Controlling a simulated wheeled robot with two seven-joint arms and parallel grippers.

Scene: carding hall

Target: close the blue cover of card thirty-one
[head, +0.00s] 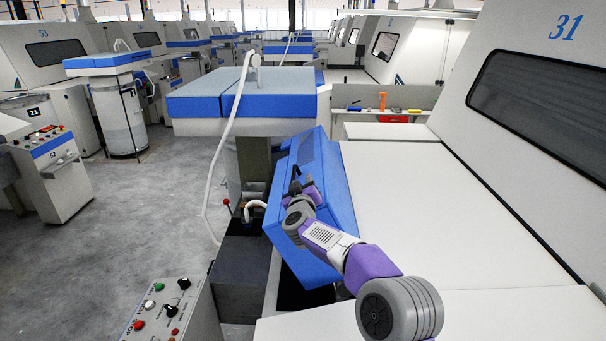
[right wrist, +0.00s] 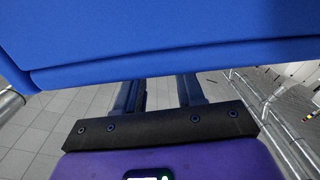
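The blue cover (head: 335,190) of card thirty-one stands tilted, raised along the left side of the white machine (head: 500,220) marked 31. A dark gap shows below its near end. My right gripper (head: 296,184) is at the cover's left face, with my arm reaching across it. In the right wrist view the cover (right wrist: 150,35) fills the top, and its edge hides the fingertips. The two fingers (right wrist: 158,92) stand apart with floor showing between them. Whether they touch the cover cannot be told. My left gripper is not in view.
A blue-topped unit (head: 245,100) stands just beyond the cover, with a white hose (head: 228,130) hanging down its left side. A control panel (head: 165,312) with buttons is at the near left. Grey floor (head: 140,230) is clear at left.

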